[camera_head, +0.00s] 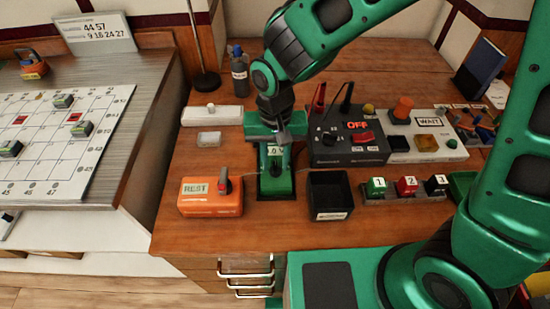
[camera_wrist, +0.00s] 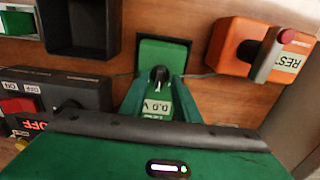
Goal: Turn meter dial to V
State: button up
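The green meter (camera_head: 275,183) stands on the wooden desk beneath my gripper. In the wrist view, its small display (camera_wrist: 158,106) appears upside down and seems to read 0.0 with a unit letter. The black dial (camera_wrist: 159,73) has a light pointer mark; the markings around it are too small to read. My gripper (camera_head: 280,138) points down over the meter, with its green body across the bottom of the wrist view. Its fingertips blend with the green meter, so I cannot tell their gap or whether they touch the dial.
An orange REST box (camera_head: 210,197) stands left of the meter, a black open bin (camera_head: 330,192) right of it. Behind the bin is a dark panel (camera_head: 345,145) with a red OFF display and switches. Numbered blocks (camera_head: 406,187) stand further right. Desk in front of the meter is clear.

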aim_at(276, 165)
notch_tip(276, 165, up, 10)
jog(key=shift+r, duration=0.15)
dwell(0.3)
dwell(0.4)
jog(key=w+d+r+m, duration=0.1)
jog(key=d+r+m, duration=0.2)
jog(key=d, duration=1.9)
jog(key=s+d+m, duration=0.3)
jog(key=s+d, duration=1.2)
jog(key=d, duration=0.2)
jog(key=shift+d+f, duration=0.15)
